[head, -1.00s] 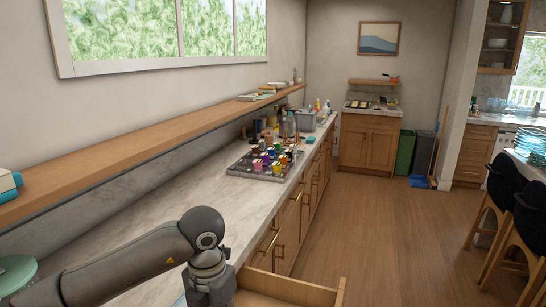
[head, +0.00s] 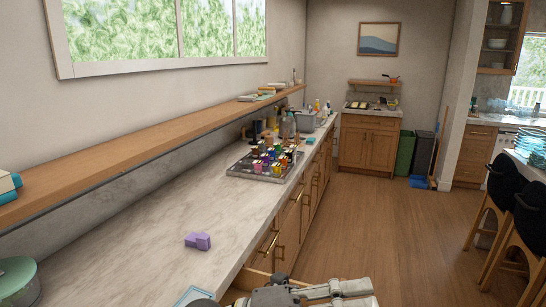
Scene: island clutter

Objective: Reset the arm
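Part of my arm shows at the bottom edge of the head view, over the open drawer (head: 257,280). What looks like my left gripper (head: 325,291) is there, with grey finger links pointing right. It is cut off by the frame edge, so I cannot tell whether it is open or shut. It is apart from the things on the counter. My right gripper is not in view.
A purple block (head: 198,241) lies on the marble counter (head: 150,240). A tray (head: 240,172) of several colourful items stands farther back. A wooden shelf (head: 130,135) runs above the counter. Chairs (head: 503,215) stand right; the floor (head: 390,240) between is clear.

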